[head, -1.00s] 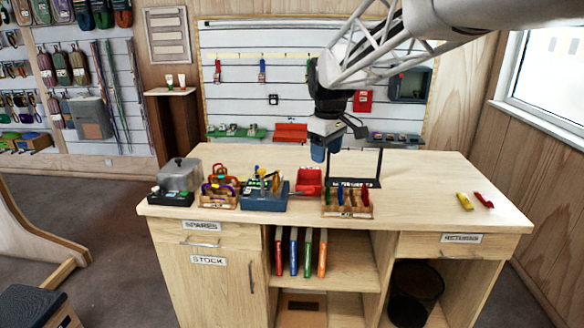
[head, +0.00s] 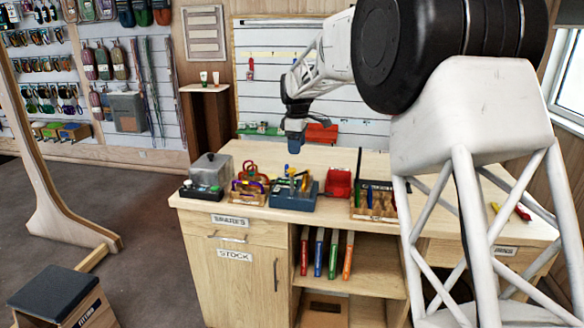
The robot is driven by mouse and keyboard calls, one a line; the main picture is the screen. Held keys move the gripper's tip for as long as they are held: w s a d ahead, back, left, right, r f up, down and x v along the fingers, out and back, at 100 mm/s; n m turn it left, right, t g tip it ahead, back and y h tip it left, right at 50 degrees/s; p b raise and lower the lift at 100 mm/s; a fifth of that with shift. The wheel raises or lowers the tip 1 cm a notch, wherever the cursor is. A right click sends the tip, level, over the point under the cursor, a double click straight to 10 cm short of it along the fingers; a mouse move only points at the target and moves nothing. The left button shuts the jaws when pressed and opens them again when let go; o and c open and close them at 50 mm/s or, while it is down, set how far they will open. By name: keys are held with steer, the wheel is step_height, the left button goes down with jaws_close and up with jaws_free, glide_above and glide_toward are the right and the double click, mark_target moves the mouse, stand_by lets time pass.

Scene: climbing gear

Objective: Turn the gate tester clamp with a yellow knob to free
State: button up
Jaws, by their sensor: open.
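A blue box-like device (head: 281,201) stands near the front edge of the bench, left of the middle. A small yellow knob (head: 292,172) shows on top of it; it looks like the gate tester. The clamp's position is too small to tell. My gripper (head: 294,147) is open and empty, pointing down above and behind the blue device, apart from it. Its fingertips are small and blurred in this view.
A grey-lidded case (head: 211,168) and a wooden rack of carabiners (head: 250,195) stand left of the device. A red bin (head: 339,183) and a wooden tool rack (head: 374,214) stand right.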

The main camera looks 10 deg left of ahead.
mark_target(292, 169)
steer(key=shift+w+a+f+n, duration=0.15)
steer(key=shift+w+a+f, duration=0.15)
steer(key=shift+a, duration=0.15)
steer(key=shift+w+a+f+n, duration=0.15)
steer(key=shift+w+a+f, duration=0.15)
steer(key=shift+a, duration=0.15)
steer(key=shift+f, duration=3.85)
jaws_close()
